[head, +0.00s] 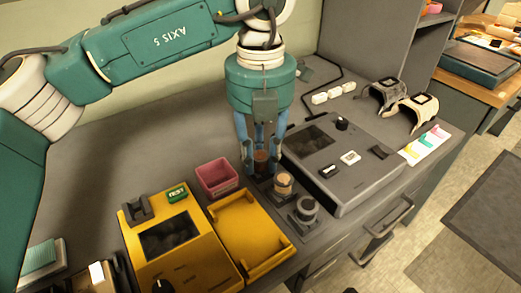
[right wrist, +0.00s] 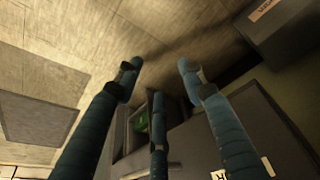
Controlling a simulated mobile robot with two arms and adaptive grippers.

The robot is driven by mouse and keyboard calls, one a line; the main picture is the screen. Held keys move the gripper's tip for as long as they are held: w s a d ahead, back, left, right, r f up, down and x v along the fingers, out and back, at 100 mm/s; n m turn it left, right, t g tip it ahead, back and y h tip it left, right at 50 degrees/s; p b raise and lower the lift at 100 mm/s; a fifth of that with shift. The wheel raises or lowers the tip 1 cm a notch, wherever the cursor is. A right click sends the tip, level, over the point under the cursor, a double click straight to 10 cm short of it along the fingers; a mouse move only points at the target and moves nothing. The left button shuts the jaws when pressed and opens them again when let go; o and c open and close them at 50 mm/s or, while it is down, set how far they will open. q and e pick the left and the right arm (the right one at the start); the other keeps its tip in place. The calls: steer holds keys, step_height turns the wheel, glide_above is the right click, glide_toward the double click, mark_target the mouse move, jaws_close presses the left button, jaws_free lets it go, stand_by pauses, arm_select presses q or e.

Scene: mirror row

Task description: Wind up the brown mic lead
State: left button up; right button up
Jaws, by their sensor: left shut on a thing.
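My left gripper (head: 262,170) comes down from above and is shut on a small brown, round-topped piece (head: 261,156), which appears to be the brown mic lead's winder. It is the rearmost of a row of three. A tan one (head: 283,182) and a grey one (head: 306,208) stand in front of it, each on a dark base. The fingers partly hide the brown piece, and no loose lead can be made out. My right gripper (right wrist: 160,85) shows in the right wrist view, its fingers spread and empty.
A pink square bin (head: 217,177) and a yellow tray (head: 245,236) stand left of the row, beside a yellow machine (head: 172,240). A grey console (head: 345,185) stands close on the right. Two headset-like things (head: 385,93) lie behind it. The rear left worktop is clear.

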arm_select(q)
steer(key=shift+m, duration=1.4)
steer(key=m+p, duration=0.1)
steer(key=m, duration=0.2)
steer(key=shift+m, duration=0.9)
steer(key=shift+m+p, duration=0.45)
steer(key=shift+m, duration=0.65)
steer(key=m, duration=0.3)
steer(key=shift+m, duration=0.8)
steer(key=o, duration=0.8)
arm_select(e)
steer(key=s+x, duration=0.2)
steer(key=x, duration=0.8)
steer(key=shift+a+f+g, duration=0.15)
steer(key=shift+f+g, duration=0.15)
steer(key=shift+f, duration=0.05)
